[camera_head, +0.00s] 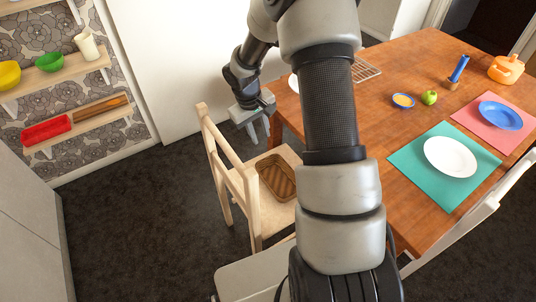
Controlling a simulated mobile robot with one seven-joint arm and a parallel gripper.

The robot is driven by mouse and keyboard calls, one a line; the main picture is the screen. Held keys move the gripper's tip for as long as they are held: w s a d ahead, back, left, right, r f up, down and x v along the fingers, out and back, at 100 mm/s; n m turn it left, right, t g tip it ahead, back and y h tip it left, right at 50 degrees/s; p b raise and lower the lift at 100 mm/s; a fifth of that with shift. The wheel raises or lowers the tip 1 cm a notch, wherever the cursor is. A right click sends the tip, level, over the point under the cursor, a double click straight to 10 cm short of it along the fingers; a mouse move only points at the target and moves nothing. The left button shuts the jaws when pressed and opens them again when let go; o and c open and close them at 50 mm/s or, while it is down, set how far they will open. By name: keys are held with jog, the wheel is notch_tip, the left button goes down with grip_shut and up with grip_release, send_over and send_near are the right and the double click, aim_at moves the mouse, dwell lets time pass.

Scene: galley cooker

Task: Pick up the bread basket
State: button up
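A brown woven basket (277,178), which looks like the bread basket, lies on the seat of the light wooden chair (249,192). Part of its right side is close to my arm in the picture. My gripper (260,131) points downward above and a little left of the basket in the picture, beyond the chair's backrest. Its two fingers look apart, with nothing seen between them. It is not touching the basket.
The wooden table (400,60) at right holds a white plate (450,157), a blue plate (501,115), a green apple (429,97) and a wire rack (366,69). Wall shelves (60,80) hold bowls, a red bin (46,129) and a brown tray (100,108). Dark floor at left is clear.

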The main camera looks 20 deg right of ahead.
aim_at(268, 183)
jog(key=shift+g+y, duration=0.3)
jog(key=shift+g, duration=0.1)
jog(key=d+f+b, duration=0.1)
jog(key=f+b, duration=0.1)
jog(key=f, duration=0.8)
jog(key=d+f+b, duration=0.1)
jog(key=f+b, duration=0.1)
jog(key=f, duration=0.9)
jog(key=d+f+b, duration=0.1)
jog(key=f+b, duration=0.1)
jog(key=f, duration=0.9)
jog(key=shift+w+d, duration=0.15)
jog(key=shift+w, duration=0.25)
jog(key=shift+r, duration=0.1)
grip_shut()
